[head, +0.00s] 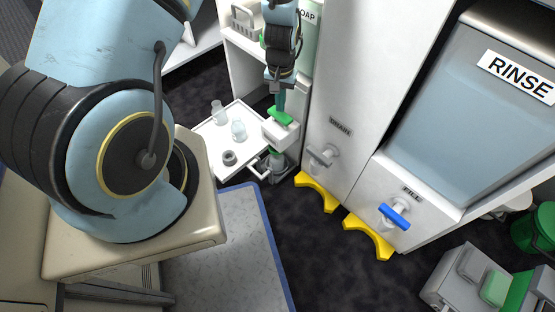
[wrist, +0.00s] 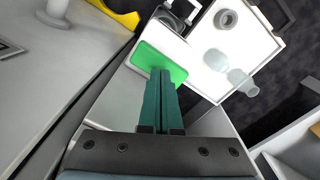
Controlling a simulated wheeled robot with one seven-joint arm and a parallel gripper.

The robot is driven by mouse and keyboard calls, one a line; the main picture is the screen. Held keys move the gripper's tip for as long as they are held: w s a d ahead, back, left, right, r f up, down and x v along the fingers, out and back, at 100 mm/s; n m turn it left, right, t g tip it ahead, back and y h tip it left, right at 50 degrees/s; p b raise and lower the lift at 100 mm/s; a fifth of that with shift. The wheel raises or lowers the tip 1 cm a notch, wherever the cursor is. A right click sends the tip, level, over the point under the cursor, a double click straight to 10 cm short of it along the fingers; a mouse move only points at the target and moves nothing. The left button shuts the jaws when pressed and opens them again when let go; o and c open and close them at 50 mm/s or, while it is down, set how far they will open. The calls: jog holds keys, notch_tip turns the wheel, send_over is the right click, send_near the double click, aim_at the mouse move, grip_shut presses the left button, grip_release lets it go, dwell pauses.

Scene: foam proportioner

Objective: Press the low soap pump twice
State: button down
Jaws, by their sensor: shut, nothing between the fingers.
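The low soap pump (head: 278,131) is a white block with a green top pad (head: 283,116), low on the front of the white cabinet, right of the tray. In the wrist view the green pad (wrist: 147,58) lies just beyond my fingertips. My gripper (head: 280,106) is shut and empty, with its teal fingers pointing down at the pad. In the wrist view the fingers (wrist: 161,75) overlap the pad. I cannot tell whether they touch it or hover just above it.
A white tray (head: 205,137) beside the pump holds clear bottles (head: 238,130) and a dark grey ring (head: 229,158). The DRAIN handle (head: 323,155) and blue FILL handle (head: 395,216) stick out to the right. Yellow feet (head: 316,191) lie on the dark floor.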

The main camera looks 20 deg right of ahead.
aim_at(280, 114)
jog(key=shift+f, duration=0.2)
jog(key=shift+f+b, duration=1.05)
jog(key=shift+f, duration=0.75)
jog(key=shift+r, duration=0.1)
jog(key=shift+r+p, duration=1.8)
jog(key=shift+r, duration=0.15)
jog(key=shift+f, duration=0.15)
